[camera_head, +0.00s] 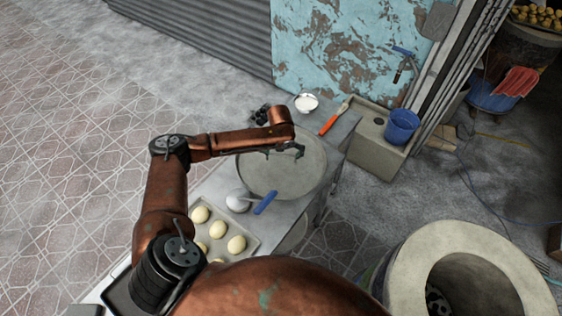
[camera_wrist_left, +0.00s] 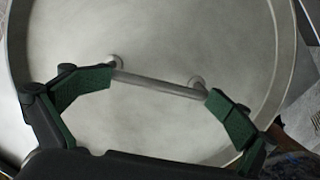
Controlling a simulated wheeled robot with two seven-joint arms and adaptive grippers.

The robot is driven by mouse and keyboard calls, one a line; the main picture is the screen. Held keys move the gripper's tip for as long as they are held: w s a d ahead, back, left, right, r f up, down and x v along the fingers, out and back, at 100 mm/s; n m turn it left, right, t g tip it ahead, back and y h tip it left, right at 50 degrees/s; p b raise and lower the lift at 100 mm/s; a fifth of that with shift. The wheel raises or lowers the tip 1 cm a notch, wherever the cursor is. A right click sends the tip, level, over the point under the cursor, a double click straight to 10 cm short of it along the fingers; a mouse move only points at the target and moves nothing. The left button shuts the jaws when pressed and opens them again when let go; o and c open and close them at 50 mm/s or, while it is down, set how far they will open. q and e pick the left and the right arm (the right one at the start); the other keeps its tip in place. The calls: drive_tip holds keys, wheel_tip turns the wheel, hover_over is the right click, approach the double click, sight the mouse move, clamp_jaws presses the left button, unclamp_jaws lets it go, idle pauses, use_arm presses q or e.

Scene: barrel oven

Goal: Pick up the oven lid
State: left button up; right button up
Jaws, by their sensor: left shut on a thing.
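The oven lid is a round grey metal disc (camera_head: 285,178) with a raised rim, at the counter's far end in the head view. It fills most of the left wrist view (camera_wrist_left: 190,35). My left gripper (camera_head: 284,151) is over the lid. In the left wrist view its two green-padded fingers (camera_wrist_left: 160,87) are at the two ends of the lid's bar handle (camera_wrist_left: 150,84), shut on it lengthwise. I cannot tell whether the lid is resting or slightly raised. My right gripper is not in view.
A tray of dough balls (camera_head: 236,244) and a blue-handled ladle (camera_head: 265,203) lie near the lid. A white bowl (camera_head: 306,103) and an orange-handled brush (camera_head: 329,124) are beyond it. The open barrel oven (camera_head: 412,262) stands at lower right, with floor between.

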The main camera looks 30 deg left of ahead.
use_arm(q)
drive_tip(key=shift+s+a+f, duration=0.1)
drive_tip(key=shift+s+f, duration=0.4)
drive_tip(key=shift+f, duration=0.05)
drive_tip(key=c, duration=0.3)
drive_tip(key=shift+r, duration=0.4)
drive_tip(key=shift+c, duration=0.7)
drive_tip(key=r, duration=0.4)
drive_tip(key=r+p, duration=0.1)
drive_tip(key=r, duration=0.1)
drive_tip(key=shift+w+a+r, duration=0.15)
drive_tip(key=shift+w+r, duration=0.15)
drive_tip(key=shift+w, duration=0.05)
drive_tip(key=c, duration=0.9)
wheel_tip(320, 180, up, 9)
drive_tip(key=shift+r+p, duration=0.1)
drive_tip(key=shift+p, duration=0.25)
clamp_jaws()
drive_tip(key=shift+r, duration=0.85)
drive_tip(key=shift+o, duration=0.4)
unclamp_jaws()
drive_tip(key=o, duration=2.1)
